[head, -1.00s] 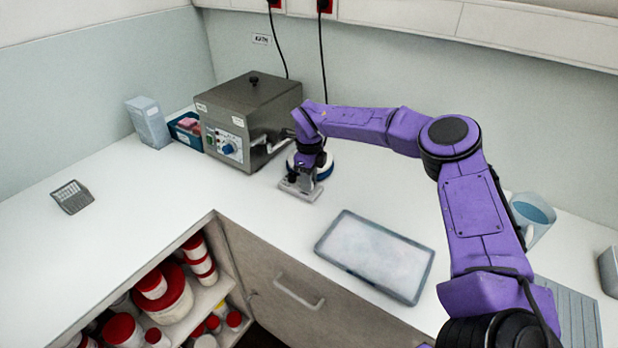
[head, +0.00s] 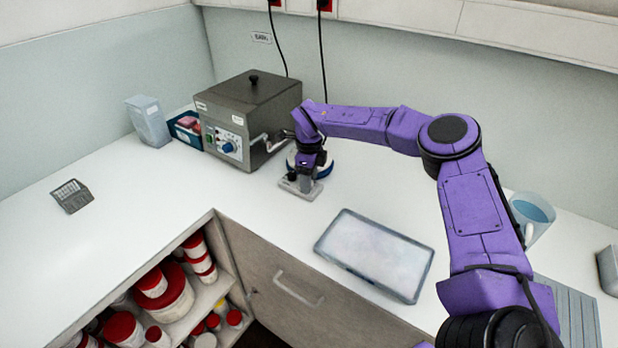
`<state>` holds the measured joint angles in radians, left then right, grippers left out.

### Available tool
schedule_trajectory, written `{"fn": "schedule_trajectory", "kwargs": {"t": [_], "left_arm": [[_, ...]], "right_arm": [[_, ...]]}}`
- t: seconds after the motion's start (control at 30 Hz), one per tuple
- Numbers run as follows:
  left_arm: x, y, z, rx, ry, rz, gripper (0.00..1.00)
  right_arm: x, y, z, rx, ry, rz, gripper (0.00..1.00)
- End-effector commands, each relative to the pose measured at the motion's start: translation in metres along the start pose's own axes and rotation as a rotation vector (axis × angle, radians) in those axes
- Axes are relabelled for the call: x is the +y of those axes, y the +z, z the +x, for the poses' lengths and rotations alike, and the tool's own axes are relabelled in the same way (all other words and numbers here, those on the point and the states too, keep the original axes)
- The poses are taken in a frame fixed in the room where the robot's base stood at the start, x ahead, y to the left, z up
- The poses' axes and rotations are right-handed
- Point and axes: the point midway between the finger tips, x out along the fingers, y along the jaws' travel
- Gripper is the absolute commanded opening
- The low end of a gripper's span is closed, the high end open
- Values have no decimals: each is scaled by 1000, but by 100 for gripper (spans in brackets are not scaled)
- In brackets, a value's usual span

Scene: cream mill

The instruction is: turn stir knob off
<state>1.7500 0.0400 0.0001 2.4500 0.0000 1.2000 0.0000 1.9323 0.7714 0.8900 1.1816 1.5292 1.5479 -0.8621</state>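A small light grey stirrer (head: 299,190) with a round blue-and-white top (head: 325,168) stands on the counter, right of the grey metal box. A dark knob shows at its front; its setting is too small to read. My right gripper (head: 310,168) points down at the stirrer, over its front part, close to the knobs. Its fingertips are small and dark there, so I cannot tell if they are open or shut, or if they touch a knob. My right wrist covers part of the round top. My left gripper is not in view.
The grey metal box (head: 250,105) with a blue dial (head: 229,147) and a side tap stands close to the left of my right wrist. A shallow tray (head: 376,254) lies in front, and a blue jug (head: 531,216) stands right. The left counter is mostly clear.

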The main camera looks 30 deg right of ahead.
Motion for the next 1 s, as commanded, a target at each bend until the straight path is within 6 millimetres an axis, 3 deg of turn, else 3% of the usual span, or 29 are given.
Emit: {"fn": "schedule_trajectory", "kwargs": {"t": [0.17,0.27,0.5,0.63,1.0], "left_arm": [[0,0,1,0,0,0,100],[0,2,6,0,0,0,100],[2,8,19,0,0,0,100],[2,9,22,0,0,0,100],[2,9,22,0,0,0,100]], "right_arm": [[-1,1,-3,-3,-2,1,54],[-1,1,-16,-5,-4,1,54],[-1,1,-73,-4,-5,2,54],[-1,0,-95,-2,-3,0,54],[-1,0,-106,0,0,0,54]]}}
